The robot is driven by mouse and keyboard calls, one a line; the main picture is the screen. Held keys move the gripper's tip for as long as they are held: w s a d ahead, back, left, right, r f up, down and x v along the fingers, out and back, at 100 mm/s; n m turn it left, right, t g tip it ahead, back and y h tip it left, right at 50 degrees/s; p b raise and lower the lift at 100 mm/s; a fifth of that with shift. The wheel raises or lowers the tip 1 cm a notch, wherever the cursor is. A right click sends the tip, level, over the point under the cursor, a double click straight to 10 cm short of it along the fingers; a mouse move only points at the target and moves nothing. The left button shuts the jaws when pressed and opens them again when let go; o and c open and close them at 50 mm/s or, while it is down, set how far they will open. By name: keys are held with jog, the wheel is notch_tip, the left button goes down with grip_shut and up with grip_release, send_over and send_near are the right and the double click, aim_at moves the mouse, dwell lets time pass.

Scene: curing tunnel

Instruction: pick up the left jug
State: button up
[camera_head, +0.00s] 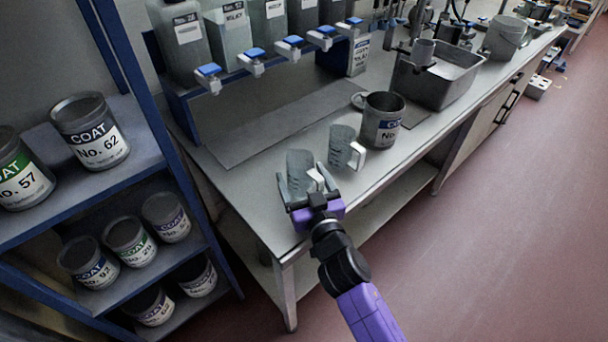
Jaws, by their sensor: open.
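Two similar grey measuring jugs with pale handles stand upright near the front corner of the workbench. The left jug (299,165) is nearest that corner, and the right jug (341,146) stands just to its right and a little farther back. My gripper (302,188) is open at the left jug, with its jaws near the jug's lower part and one finger seen to the left of it. The gripper hides the jug's base, and I cannot tell whether the fingers touch it.
A grey metal mug with a label (381,122) stands behind the right jug. A sink basin (440,78) and dispensers with blue-topped taps (250,58) are farther back. A blue shelf (60,205) with labelled cans is at left. The bench top (240,185) is clear left of the jugs.

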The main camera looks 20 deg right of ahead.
jog(key=shift+w, duration=0.35)
jog(key=c, duration=1.5)
jog(key=shift+o, duration=0.2)
